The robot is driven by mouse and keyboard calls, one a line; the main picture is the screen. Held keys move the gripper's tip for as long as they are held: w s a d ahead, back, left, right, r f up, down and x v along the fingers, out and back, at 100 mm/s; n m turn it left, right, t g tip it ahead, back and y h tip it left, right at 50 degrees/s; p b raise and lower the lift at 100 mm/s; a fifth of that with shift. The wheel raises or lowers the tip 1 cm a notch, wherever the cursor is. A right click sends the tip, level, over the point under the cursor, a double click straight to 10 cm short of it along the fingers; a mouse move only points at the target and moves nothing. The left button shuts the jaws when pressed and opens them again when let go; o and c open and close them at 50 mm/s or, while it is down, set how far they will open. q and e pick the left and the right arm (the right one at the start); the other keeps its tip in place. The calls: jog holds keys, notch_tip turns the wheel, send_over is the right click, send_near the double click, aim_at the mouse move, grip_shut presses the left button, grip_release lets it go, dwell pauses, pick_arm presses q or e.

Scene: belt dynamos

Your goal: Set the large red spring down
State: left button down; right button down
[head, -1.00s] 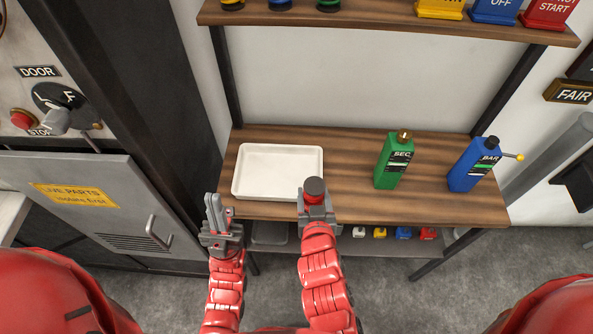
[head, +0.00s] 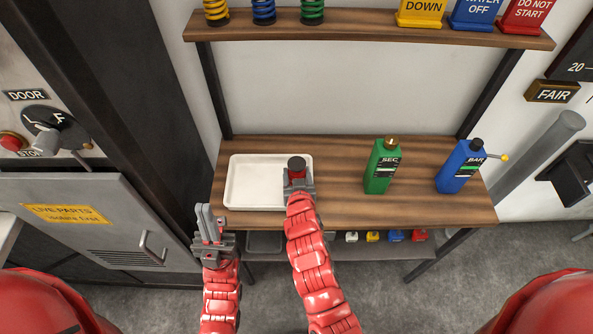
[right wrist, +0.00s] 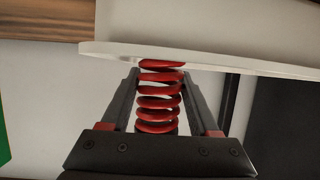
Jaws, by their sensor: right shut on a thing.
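My right gripper (head: 299,184) is shut on the large red spring (right wrist: 158,103). In the right wrist view its red coils stand between the two dark fingers. In the head view the spring (head: 297,173) shows mostly as a dark round cap with a little red under it. It is upright at the right edge of the white tray (head: 240,205). In the right wrist view the tray's pale rim (right wrist: 200,62) hides the spring's far end; I cannot tell whether they touch. My left gripper (head: 208,230) is empty, left of the tray's front; its finger gap is unclear.
The wooden bench top (head: 340,205) has free room between the tray and the green SEC bottle (head: 380,172). A blue BAR bottle (head: 458,170) with a yellow-tipped rod stands further right. An upper shelf (head: 360,32) holds yellow, blue and green springs and signs. A grey cabinet (head: 95,215) is at left.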

jog(key=shift+f+b, duration=0.15)
jog(key=shift+b, duration=0.15)
jog(key=shift+c, duration=0.6)
grip_release()
